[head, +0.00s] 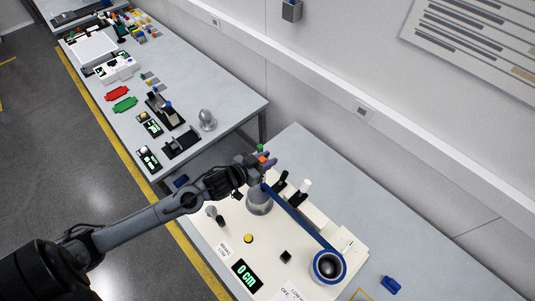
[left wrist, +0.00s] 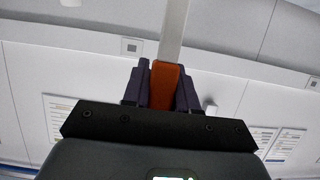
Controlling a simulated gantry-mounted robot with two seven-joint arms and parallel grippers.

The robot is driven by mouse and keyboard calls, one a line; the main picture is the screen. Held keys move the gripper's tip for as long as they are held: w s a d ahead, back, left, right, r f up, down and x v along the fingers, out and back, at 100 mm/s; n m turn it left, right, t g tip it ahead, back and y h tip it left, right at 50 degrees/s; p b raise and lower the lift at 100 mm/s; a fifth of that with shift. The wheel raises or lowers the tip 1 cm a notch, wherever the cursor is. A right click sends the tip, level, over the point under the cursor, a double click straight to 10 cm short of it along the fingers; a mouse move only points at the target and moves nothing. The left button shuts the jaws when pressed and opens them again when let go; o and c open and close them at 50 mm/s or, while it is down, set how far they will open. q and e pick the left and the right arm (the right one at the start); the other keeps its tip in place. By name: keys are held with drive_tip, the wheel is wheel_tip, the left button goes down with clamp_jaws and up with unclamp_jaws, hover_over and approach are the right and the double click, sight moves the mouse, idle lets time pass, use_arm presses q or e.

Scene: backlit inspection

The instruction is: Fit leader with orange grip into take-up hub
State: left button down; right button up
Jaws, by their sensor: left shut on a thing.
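The orange grip (head: 263,159) of the leader is between the fingers of my left gripper (head: 265,162) in the head view. The left wrist view shows the orange grip (left wrist: 165,86) squeezed between two dark purple fingers, with a pale grey strip (left wrist: 174,30) running up from it. A grey cylindrical hub (head: 259,204) stands on the cream panel just below my gripper; I cannot tell for sure that it is the take-up hub. A blue band (head: 305,224) runs from near this cylinder to a blue-rimmed reel (head: 315,272) at lower right. My right gripper is not in view.
The cream panel (head: 215,235) carries a yellow button (head: 249,239), a display reading 0 cm (head: 246,275), a black knob (head: 285,256) and upright black and white pieces behind the band. A blue item (head: 391,284) lies right of it. Another bench (head: 215,75) stands behind.

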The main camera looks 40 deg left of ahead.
use_arm(q)
drive_tip(key=shift+w+d, duration=0.1)
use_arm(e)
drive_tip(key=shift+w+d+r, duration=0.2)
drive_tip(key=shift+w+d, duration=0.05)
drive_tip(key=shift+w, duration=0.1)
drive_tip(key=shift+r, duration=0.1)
use_arm(q)
drive_tip(key=shift+f+b, duration=1.25)
drive_tip(key=shift+f, duration=1.65)
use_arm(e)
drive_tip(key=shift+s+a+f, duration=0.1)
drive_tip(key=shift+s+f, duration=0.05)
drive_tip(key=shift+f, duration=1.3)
use_arm(q)
drive_tip(key=shift+p, duration=0.3)
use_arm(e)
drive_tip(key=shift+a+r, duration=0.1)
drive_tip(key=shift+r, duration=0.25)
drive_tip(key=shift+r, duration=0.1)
